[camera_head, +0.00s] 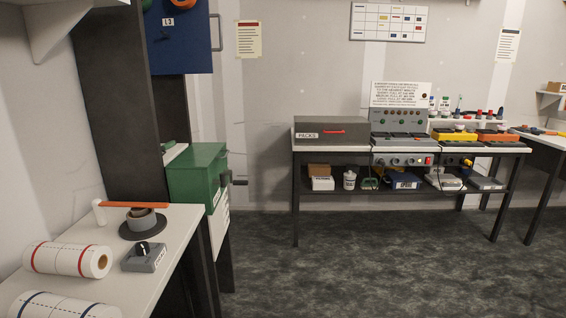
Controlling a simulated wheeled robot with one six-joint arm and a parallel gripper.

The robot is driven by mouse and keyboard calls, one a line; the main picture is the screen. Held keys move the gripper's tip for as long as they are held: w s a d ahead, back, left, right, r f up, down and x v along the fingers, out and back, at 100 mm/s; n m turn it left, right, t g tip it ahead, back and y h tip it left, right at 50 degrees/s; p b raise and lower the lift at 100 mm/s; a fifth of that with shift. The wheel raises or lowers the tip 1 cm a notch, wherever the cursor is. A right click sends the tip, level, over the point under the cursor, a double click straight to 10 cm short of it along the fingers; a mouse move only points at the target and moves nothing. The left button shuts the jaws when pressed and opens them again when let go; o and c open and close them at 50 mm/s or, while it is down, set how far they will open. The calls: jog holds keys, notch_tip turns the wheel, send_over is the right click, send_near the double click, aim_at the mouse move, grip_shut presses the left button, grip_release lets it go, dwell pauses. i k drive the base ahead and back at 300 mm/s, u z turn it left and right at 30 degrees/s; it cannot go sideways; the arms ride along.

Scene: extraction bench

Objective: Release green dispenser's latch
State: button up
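The green dispenser (196,178) is a green box at the left-centre, beyond the near white table and beside a tall dark panel. Its top looks closed. A small dark fitting (226,178), perhaps the latch, sticks out from its right side; I cannot tell whether it is fastened. A white slatted surface shows below the box. My gripper and arm are not in view.
The near white table (180,232) holds paper rolls (68,259), a tape roll (141,219), an orange bar (148,205) and a grey knob box (144,257). A long bench (345,159) with equipment stands at the back right. The dark floor (350,265) between is clear.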

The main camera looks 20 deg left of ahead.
aim_at(221, 182)
jog(key=i, duration=1.2)
jog(key=u, duration=1)
jog(key=i, duration=0.8)
jog(key=u, duration=1.2)
jog(key=i, duration=0.3)
jog(key=u, duration=0.25)
